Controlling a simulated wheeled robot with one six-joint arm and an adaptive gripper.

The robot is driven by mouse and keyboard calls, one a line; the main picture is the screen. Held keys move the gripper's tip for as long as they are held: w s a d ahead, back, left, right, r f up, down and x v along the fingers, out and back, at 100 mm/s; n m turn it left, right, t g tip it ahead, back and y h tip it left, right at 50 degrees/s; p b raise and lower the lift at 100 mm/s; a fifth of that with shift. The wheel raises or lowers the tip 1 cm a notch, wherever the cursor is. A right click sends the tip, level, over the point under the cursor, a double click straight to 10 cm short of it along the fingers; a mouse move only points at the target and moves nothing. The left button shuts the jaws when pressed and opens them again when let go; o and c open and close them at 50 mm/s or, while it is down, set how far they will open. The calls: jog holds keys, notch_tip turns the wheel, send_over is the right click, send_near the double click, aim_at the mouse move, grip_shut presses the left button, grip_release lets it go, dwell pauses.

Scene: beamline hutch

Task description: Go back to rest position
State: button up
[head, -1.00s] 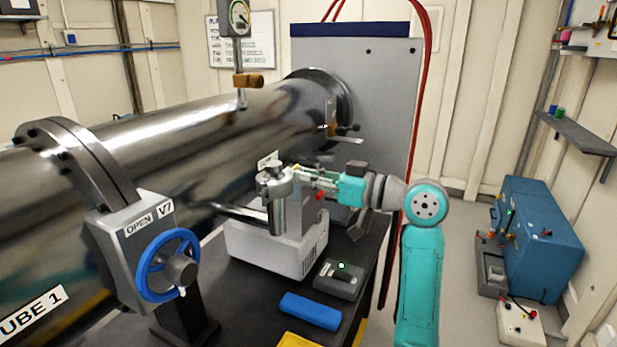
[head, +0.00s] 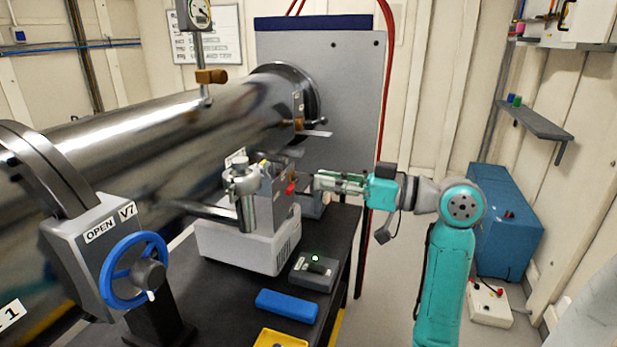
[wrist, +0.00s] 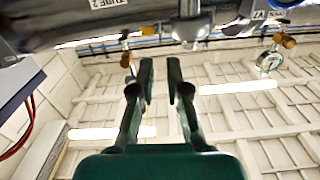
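My gripper (head: 318,182) is at the end of my teal arm, just right of the grey-white instrument (head: 262,225) on the black table, in the head view. It points left, toward the instrument's red knob, with a gap that is hard to judge. In the wrist view my gripper (wrist: 161,72) shows two dark green fingers held apart, with nothing between them. The wrist view looks up at the pale wall panels, with the steel tube (wrist: 120,22) along the top.
The steel beam tube (head: 150,145) and blue valve wheel (head: 133,275) stand left. A small grey box (head: 312,273), a blue case (head: 287,305) and a yellow tray (head: 280,339) lie on the black table (head: 225,305). A blue cabinet (head: 507,225) stands right, beyond open floor.

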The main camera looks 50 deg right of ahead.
jog(key=shift+s+d, duration=0.15)
jog(key=shift+s, duration=0.35)
dwell(0.3)
jog(key=w+a+f+m+h, duration=0.2)
jog(key=a+f+m, duration=0.1)
jog(key=f, duration=0.5)
jog(key=w+a+f+m+h, duration=0.1)
jog(key=a+f+m+h, duration=0.15)
jog(key=f, duration=0.45)
jog(key=w+a+f+m+h, duration=0.2)
jog(key=a+f+m, duration=0.15)
jog(key=f, duration=0.45)
jog(key=s+a+f+m+g+h, duration=0.1)
jog(key=s+a+f+h, duration=0.1)
jog(key=s+a+f, duration=0.85)
jog(key=s+a+f+n+y, duration=0.1)
jog(key=s+a+n, duration=0.2)
jog(key=s, duration=0.8)
jog(key=s+a+f+n+g+y, duration=0.1)
jog(key=s+a+n, duration=0.3)
jog(key=s, duration=0.7)
jog(key=shift+a+f, duration=0.35)
jog(key=shift+f, duration=0.2)
jog(key=shift+o, duration=0.2)
jog(key=shift+s, duration=0.1)
